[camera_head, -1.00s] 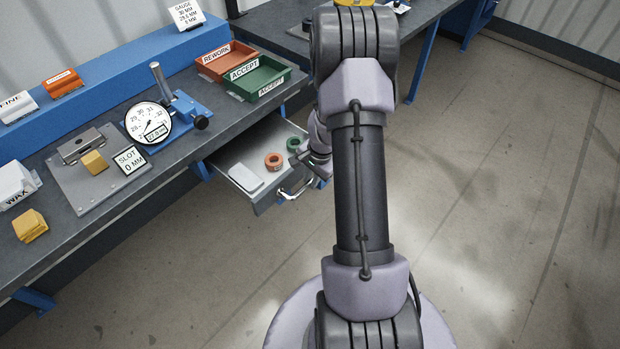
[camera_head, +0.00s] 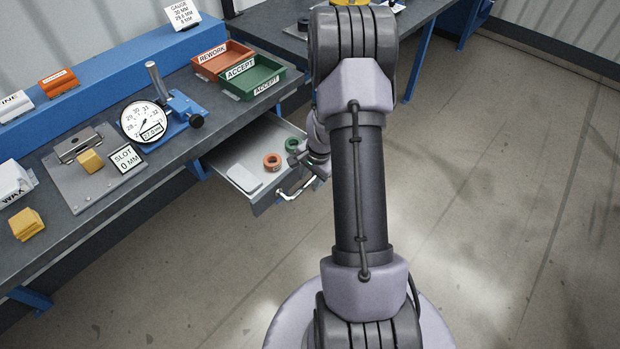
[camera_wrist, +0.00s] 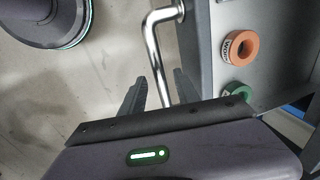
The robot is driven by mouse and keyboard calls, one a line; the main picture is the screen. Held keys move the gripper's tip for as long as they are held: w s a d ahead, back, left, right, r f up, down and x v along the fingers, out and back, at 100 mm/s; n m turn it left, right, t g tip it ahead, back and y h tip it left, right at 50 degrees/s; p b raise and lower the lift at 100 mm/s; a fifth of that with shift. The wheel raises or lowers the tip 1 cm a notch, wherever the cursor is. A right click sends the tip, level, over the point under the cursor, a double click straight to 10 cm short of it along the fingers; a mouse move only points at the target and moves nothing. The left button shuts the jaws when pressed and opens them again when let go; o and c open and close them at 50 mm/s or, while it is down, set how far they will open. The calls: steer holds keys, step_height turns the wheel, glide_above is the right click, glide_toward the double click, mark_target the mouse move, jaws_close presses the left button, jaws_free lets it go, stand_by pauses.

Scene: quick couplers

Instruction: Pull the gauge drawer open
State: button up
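The gauge drawer (camera_head: 233,182) stands part-way out from under the bench. Inside it are an orange ring (camera_head: 272,161), a green ring (camera_head: 294,144) and a pale flat block (camera_head: 244,178). Its metal bar handle (camera_head: 295,190) is on the front and also shows in the wrist view (camera_wrist: 152,45). My gripper (camera_wrist: 158,88) is at the handle, with one finger on each side of the bar. Gaps show between the bar and both fingers, so it looks open around the handle. In the head view my arm hides part of the gripper and the drawer's right end.
The bench (camera_head: 190,142) carries a dial gauge (camera_head: 145,121), a red REWORK tray (camera_head: 226,47), a green ACCEPT tray (camera_head: 270,82) and a slotted plate (camera_head: 95,190). A second bench (camera_head: 262,22) stands behind my arm. The floor in front and to the right is clear.

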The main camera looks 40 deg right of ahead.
steer(key=s+r+p, duration=0.3)
steer(key=r+p, duration=0.3)
steer(key=r, duration=1)
steer(key=shift+s+d+r, duration=0.15)
steer(key=shift+r, duration=0.25)
